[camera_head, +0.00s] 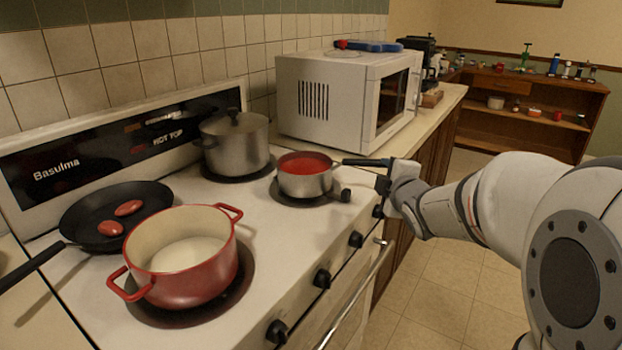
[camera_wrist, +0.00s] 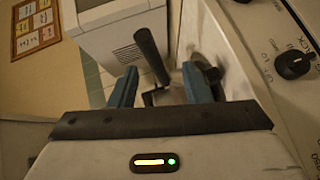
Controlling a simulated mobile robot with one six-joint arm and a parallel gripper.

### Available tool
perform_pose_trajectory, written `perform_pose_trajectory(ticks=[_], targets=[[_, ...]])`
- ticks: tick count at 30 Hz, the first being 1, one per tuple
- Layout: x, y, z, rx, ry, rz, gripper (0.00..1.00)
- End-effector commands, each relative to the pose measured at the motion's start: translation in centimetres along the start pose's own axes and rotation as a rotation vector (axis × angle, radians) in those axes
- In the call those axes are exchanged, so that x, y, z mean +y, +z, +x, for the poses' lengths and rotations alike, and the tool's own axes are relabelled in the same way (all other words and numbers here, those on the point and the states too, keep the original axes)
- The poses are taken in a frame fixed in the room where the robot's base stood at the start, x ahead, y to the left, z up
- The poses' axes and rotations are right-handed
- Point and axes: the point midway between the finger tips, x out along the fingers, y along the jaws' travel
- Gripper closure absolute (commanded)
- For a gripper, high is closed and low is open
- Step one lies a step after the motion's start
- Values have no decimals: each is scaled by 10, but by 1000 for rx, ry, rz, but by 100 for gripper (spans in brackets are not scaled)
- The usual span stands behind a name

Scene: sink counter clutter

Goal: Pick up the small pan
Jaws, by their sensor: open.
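My gripper is open at the handle's right end. In the wrist view a dark bar (camera_wrist: 150,52), which looks like the handle, shows between the two blue-grey fingers of my gripper (camera_wrist: 158,70). The fingers stand apart from it on both sides. The pan's body is not clearly seen in the wrist view.
A lidded steel pot (camera_head: 235,145) stands left of the small pan. A red pot (camera_head: 187,268) and a black frying pan (camera_head: 80,218) with red oval items are nearer. A white microwave (camera_head: 330,95) stands behind. Stove knobs (camera_head: 355,239) line the front edge.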

Motion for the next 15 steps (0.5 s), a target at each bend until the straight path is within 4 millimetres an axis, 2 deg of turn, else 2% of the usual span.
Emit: perform_pose_trajectory(ticks=[1,6,11,15], targets=[[-12,0,14,51,50,-86,56],[-10,-13,32,190,209,-314,56],[-8,-20,36,243,278,-401,56],[-4,-26,48,253,289,-413,56]])
